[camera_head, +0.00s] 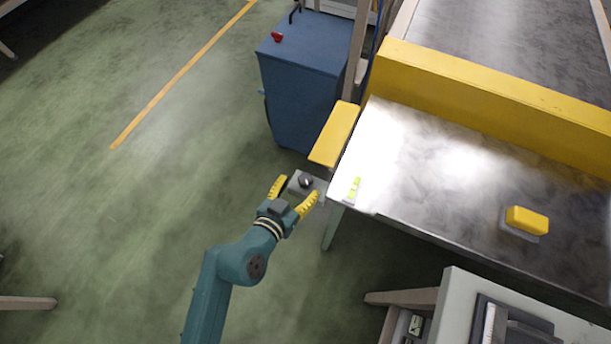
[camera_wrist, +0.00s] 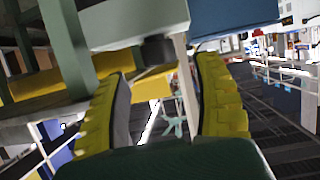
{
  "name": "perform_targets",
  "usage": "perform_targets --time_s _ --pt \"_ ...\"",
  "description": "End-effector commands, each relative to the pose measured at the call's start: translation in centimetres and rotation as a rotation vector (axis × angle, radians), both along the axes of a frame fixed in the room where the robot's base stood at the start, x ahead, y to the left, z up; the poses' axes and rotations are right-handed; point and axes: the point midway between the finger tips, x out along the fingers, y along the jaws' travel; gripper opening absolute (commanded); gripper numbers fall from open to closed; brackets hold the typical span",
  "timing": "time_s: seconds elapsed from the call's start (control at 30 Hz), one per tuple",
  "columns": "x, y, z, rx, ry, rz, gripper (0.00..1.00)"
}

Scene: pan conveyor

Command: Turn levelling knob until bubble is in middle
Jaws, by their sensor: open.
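The levelling knob (camera_head: 306,181) is small, round and dark, on a grey bracket (camera_head: 319,187) at the near left corner of the metal table. My gripper (camera_head: 294,193) is open, with its yellow fingers apart and the knob just beyond and between their tips in the head view. In the wrist view the dark knob (camera_wrist: 158,50) shows between the fingers of my gripper (camera_wrist: 160,68), near their tips, under a pale block. I cannot tell whether the fingers touch it. The yellow-green spirit level (camera_head: 354,188) lies on the table corner; its bubble is too small to make out.
The metal table (camera_head: 420,170) has a yellow flap (camera_head: 334,133) at its left edge and a yellow barrier behind. A yellow block (camera_head: 527,220) sits at the right. A blue cabinet (camera_head: 300,70) stands behind. The green floor at left is clear.

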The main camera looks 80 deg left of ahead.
Motion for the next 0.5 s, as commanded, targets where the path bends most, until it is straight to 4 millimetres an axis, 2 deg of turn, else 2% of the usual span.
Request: perform_targets --time_s 0.1,0.2,0.5 --pt "1.5 1.7 -1.1 0.002 -0.001 -0.003 0.67" --pt "2.3 2.5 -1.5 0.002 -0.001 -0.001 0.67" --pt "2.7 3.0 -1.7 -0.001 0.0 0.0 0.67"
